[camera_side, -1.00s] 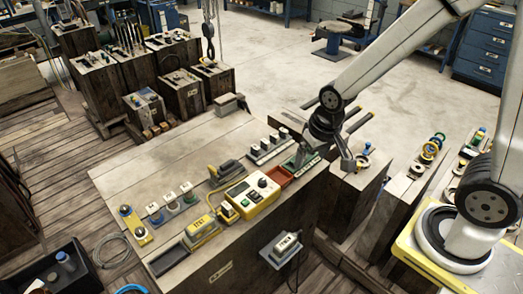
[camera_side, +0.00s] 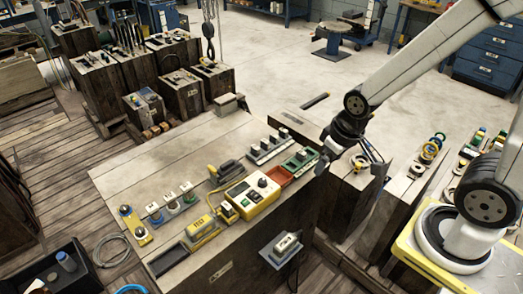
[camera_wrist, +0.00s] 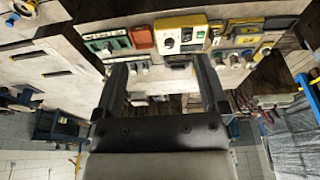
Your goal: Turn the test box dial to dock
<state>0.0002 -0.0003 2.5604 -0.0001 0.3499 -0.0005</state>
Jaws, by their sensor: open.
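The test box (camera_side: 252,198) is yellow with a pale face and sits on the wooden bench. Its dark round dial (camera_side: 262,183) is on the face near the red tray; the word it points to is too small to read. The test box also shows near the top of the wrist view (camera_wrist: 181,22), beyond my fingertips. My gripper (camera_wrist: 160,62) is open, with nothing visible between its two dark fingers. In the side view it is at the bench's right end, right of the test box and apart from it.
A red tray (camera_side: 279,175) and a green box (camera_side: 300,160) lie between the test box and my gripper. A row of switches (camera_side: 268,147) is behind. A yellow meter (camera_side: 202,228) and a grey box (camera_side: 287,243) are near the front. The bench's back left is clear.

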